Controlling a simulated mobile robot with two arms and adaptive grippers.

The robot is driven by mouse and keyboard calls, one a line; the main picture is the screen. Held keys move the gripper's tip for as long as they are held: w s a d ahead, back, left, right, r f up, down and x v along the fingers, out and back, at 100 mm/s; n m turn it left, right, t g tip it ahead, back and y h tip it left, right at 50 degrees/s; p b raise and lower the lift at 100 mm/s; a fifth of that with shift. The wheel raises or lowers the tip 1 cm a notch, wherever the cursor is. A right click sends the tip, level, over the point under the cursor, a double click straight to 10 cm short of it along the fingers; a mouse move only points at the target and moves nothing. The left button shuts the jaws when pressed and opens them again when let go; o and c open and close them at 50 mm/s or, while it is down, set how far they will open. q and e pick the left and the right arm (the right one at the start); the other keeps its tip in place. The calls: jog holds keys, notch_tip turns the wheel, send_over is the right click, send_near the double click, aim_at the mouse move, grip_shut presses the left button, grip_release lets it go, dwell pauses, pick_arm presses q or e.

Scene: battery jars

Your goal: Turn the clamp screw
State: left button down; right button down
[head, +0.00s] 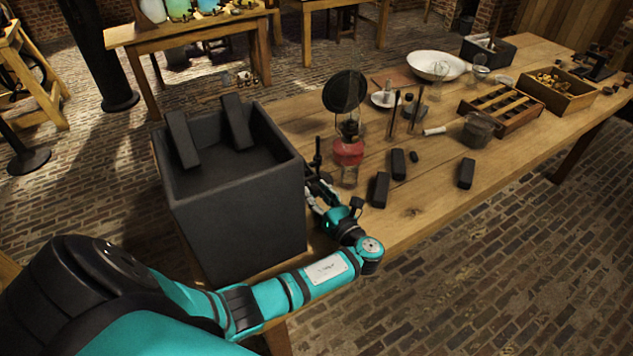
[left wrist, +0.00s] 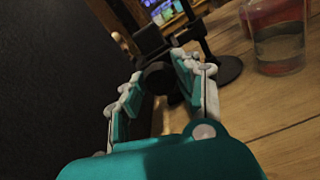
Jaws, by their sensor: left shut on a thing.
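My left gripper (head: 322,193) is at the near left part of the table, between the big dark box and the red lamp. In the left wrist view its two fingers (left wrist: 162,84) are shut on a dark round knob, which looks like the clamp screw (left wrist: 159,76). The screw sits on a dark clamp block (left wrist: 150,38) beside a dark upright post (left wrist: 193,22) with a round foot (left wrist: 228,68). In the head view the stand (head: 318,158) shows only as a thin dark shape behind the fingers. The screw's turn angle cannot be told. My right gripper is not in view.
The dark open box (head: 240,188) stands close left of my gripper. The red lamp (head: 348,150) stands close right; its glass base also shows in the left wrist view (left wrist: 278,45). Dark blocks (head: 380,190) lie nearby.

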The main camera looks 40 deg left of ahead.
pick_arm(q)
jog(key=shift+m+p, duration=1.1)
jog(key=c, duration=0.9)
grip_release()
jog(key=v, duration=1.2)
